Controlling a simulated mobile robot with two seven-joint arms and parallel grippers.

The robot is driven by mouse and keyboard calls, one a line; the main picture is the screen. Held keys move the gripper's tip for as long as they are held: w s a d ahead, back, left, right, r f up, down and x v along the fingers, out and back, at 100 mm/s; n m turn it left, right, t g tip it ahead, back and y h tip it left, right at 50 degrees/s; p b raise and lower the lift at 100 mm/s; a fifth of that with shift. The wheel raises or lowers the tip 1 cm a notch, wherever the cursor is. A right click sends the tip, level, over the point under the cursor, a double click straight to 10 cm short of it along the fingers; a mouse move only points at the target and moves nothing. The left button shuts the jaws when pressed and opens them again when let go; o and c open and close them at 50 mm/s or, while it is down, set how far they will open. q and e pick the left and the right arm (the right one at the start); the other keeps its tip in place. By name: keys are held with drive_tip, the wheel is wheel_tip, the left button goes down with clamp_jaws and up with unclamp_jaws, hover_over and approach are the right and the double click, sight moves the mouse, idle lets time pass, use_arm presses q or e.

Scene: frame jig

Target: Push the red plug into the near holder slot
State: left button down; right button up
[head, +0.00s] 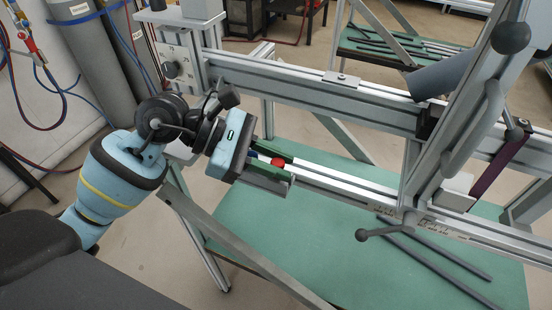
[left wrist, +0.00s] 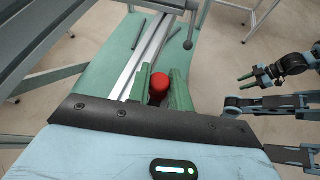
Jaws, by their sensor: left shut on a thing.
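The red plug (head: 278,162) is a small rounded piece at the tip of my left gripper (head: 272,166) in the head view. In the left wrist view the plug (left wrist: 158,87) sits between the two green fingers of the left gripper (left wrist: 161,90), which is shut on it. The gripper is beside the lower aluminium rail (head: 340,184) at its left part. I cannot tell whether the plug touches the rail. I cannot pick out the near holder slot. My right gripper (left wrist: 246,83) shows small at the right of the left wrist view, its fingers apart and empty.
A green table (head: 300,250) lies below the rail, with dark bars (head: 440,248) on it. An upper beam (head: 310,97) crosses behind. Grey gas cylinders (head: 95,50) are at the back left.

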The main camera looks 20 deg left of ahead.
use_arm(q)
drive_tip(key=shift+f, duration=0.2)
use_arm(e)
drive_tip(key=shift+f, duration=0.15)
use_arm(q)
drive_tip(key=c, duration=1.4)
unclamp_jaws()
drive_tip(key=shift+o, duration=1.1)
use_arm(e)
drive_tip(key=shift+w, duration=0.3)
use_arm(q)
drive_tip(key=b+v, duration=0.1)
drive_tip(key=v, duration=0.7)
use_arm(e)
drive_tip(key=shift+w+f, duration=0.1)
drive_tip(key=shift+w, duration=0.2)
use_arm(q)
drive_tip(key=shift+s+d, duration=0.1)
